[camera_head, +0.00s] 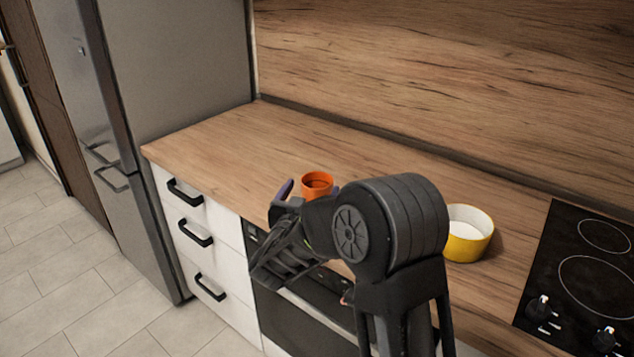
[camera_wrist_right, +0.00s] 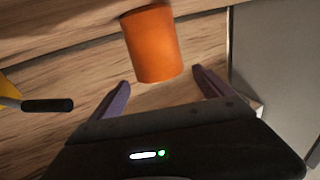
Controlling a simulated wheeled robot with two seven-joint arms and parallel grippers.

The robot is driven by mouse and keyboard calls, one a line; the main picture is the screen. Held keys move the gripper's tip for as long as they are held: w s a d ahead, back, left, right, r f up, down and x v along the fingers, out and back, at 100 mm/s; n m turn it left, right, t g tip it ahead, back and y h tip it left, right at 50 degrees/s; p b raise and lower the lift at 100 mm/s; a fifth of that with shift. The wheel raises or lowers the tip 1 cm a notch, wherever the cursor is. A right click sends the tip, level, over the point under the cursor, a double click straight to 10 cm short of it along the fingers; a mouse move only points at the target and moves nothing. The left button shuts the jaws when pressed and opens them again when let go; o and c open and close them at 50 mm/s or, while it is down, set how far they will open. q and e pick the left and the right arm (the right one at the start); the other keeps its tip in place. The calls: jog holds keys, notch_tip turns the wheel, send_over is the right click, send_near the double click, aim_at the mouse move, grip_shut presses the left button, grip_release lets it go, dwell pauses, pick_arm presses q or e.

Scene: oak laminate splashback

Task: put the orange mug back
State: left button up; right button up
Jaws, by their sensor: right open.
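The orange mug (camera_head: 317,184) stands upright on the wooden counter, open at the top, partly hidden by my right arm. It also shows in the right wrist view (camera_wrist_right: 152,45), just beyond the fingertips and roughly between their lines. My right gripper (camera_wrist_right: 161,78) is open, with its two purple fingers apart and nothing held between them. In the head view, one purple finger shows left of the mug and a bit of purple shows at its right. Whether a finger touches the mug I cannot tell. My left gripper is out of view.
A yellow pot (camera_head: 466,247) with a pale inside stands right of my arm; a black handle (camera_wrist_right: 48,105) shows by something yellow in the wrist view. A black hob (camera_head: 585,262) is at the right, a grey fridge (camera_head: 185,75) at the left. The counter's left end is clear.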

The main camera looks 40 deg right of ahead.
jog(key=shift+v, duration=1.65)
